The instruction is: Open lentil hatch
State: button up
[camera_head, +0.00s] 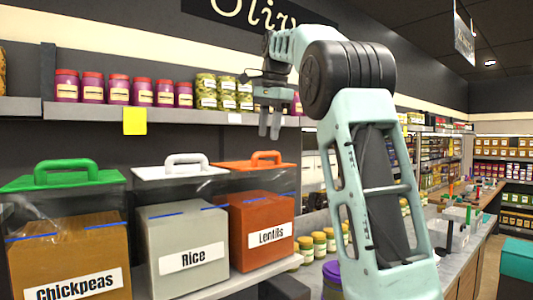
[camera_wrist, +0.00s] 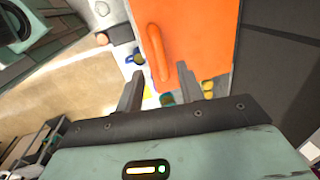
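The lentil bin (camera_head: 265,232) is an orange-brown box labelled "Lentils", with a clear upper part. Its orange hatch (camera_head: 236,165) lies flat on top and looks closed, with a raised orange handle (camera_head: 266,156). My gripper (camera_head: 269,131) hangs above the handle with its fingers pointing down, clear of it. In the wrist view, the orange hatch (camera_wrist: 205,35) and its handle (camera_wrist: 159,52) lie ahead of my gripper (camera_wrist: 160,73). The two fingers are apart with nothing held between them, and the handle's near end lines up with the gap.
The rice bin (camera_head: 185,243) with a white lid and the chickpeas bin (camera_head: 68,256) with a green lid stand to the left. A shelf (camera_head: 180,113) with jars runs behind my gripper. Small jars (camera_head: 319,243) stand right of the lentil bin.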

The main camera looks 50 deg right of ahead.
aim_at(266, 152)
jog(key=shift+w+d+f, duration=0.1)
jog(key=shift+w+f, duration=0.15)
jog(key=shift+f, duration=1)
jog(key=shift+w+f, duration=0.25)
jog(key=shift+f, duration=0.95)
grip_shut()
